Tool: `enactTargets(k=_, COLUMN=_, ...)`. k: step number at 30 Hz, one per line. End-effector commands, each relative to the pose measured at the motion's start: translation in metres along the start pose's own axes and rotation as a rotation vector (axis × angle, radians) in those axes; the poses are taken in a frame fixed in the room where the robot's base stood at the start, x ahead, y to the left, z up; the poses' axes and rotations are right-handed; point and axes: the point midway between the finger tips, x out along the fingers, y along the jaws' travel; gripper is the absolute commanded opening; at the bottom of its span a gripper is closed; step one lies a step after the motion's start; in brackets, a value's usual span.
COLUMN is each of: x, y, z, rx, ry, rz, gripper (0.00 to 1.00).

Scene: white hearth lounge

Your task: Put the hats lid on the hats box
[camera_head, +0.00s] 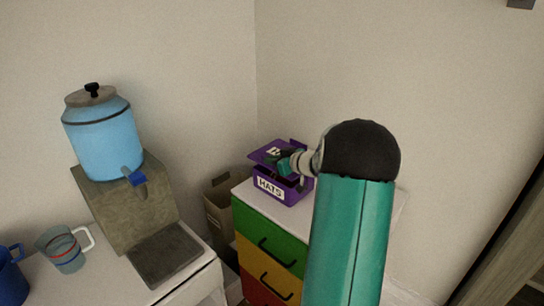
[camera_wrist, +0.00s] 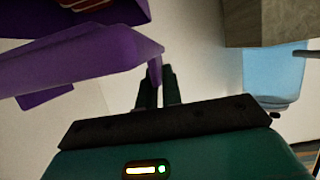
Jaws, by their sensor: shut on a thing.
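The purple hats box (camera_head: 291,193) with a white "HATS" label stands on the drawer cabinet in the head view. The purple hats lid (camera_head: 264,155) is just above the box, with a pale mark on its top. It looks tilted, and I cannot tell whether it touches the box. My gripper (camera_head: 289,164) is at the lid's right part, partly hidden by my arm. In the wrist view the lid (camera_wrist: 75,68) extends left from my gripper (camera_wrist: 158,78), whose fingers are shut on a thin purple part at its edge. A purple piece of the box (camera_wrist: 112,12) shows at the top left.
The cabinet (camera_head: 259,222) has green, yellow and red drawers and stands near the room corner. A brown bin (camera_head: 218,212) is left of it. A blue dispenser (camera_head: 104,140) on a stone stand (camera_head: 130,205) and a clear mug (camera_head: 62,250) stand on the left counter.

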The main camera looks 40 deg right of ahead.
Motion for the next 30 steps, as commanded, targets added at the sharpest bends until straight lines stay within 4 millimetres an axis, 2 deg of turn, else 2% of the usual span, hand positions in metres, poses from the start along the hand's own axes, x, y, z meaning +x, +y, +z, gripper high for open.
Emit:
enactTargets(k=16, x=0.013, y=-0.001, z=0.030, rx=0.000, ry=0.000, rz=0.001, gripper=0.00)
enactTargets(k=29, x=0.015, y=-0.001, z=0.034, rx=0.000, ry=0.000, rz=0.002, gripper=0.00)
enactTargets(k=30, x=0.015, y=-0.001, z=0.034, rx=0.000, ry=0.000, rz=0.002, gripper=0.11)
